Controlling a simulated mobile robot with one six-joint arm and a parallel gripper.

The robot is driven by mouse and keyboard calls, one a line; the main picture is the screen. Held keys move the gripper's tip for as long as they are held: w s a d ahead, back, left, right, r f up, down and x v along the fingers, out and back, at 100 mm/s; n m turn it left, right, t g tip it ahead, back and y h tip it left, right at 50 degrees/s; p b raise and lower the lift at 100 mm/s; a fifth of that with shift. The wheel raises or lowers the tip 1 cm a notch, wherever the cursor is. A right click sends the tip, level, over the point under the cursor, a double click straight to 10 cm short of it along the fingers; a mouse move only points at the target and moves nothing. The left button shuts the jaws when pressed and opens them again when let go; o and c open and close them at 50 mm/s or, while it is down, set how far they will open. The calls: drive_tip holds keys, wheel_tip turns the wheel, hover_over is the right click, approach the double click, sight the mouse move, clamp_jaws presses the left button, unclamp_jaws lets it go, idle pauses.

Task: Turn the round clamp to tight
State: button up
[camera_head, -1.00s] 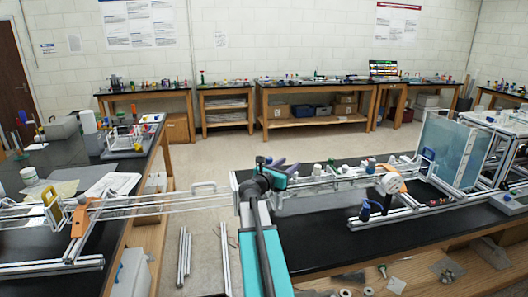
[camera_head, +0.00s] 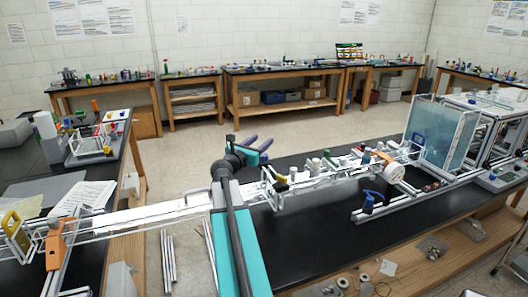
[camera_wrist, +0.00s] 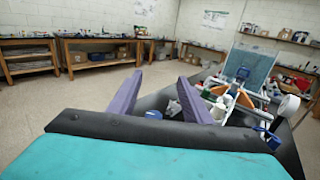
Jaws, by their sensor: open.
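A white round disc on an orange mount, likely the round clamp (camera_head: 390,174), sits on the rail frame on the right-hand black bench. It also shows as a white disc at the right of the wrist view (camera_wrist: 288,109). Its setting cannot be read. My gripper (camera_head: 257,144) has two purple fingers spread apart with nothing between them. It is left of the disc and well apart from it. In the wrist view my gripper (camera_wrist: 156,92) points toward the open floor and the frame's near end.
The metal extrusion frame (camera_head: 285,184) carries several small fittings. A blue-handled clamp (camera_head: 370,200) sits just in front of the disc. A clear panel (camera_head: 430,138) stands behind to the right. An orange clamp (camera_head: 57,245) is at far left.

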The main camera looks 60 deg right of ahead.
sight(264, 158)
drive_tip(key=shift+f, duration=0.1)
drive_tip(key=shift+f+p, duration=0.85)
drive_tip(key=shift+f, duration=2.9)
drive_tip(key=d+p, duration=0.2)
drive_tip(key=d, duration=0.3)
drive_tip(key=shift+w+d+p, duration=0.1)
drive_tip(key=shift+d+p, duration=0.2)
drive_tip(key=shift+d, duration=0.05)
drive_tip(key=shift+d+f+p, duration=0.2)
drive_tip(key=shift+d+p, duration=0.15)
drive_tip(key=shift+d, duration=0.55)
drive_tip(key=shift+c, duration=0.6)
drive_tip(key=c, duration=1)
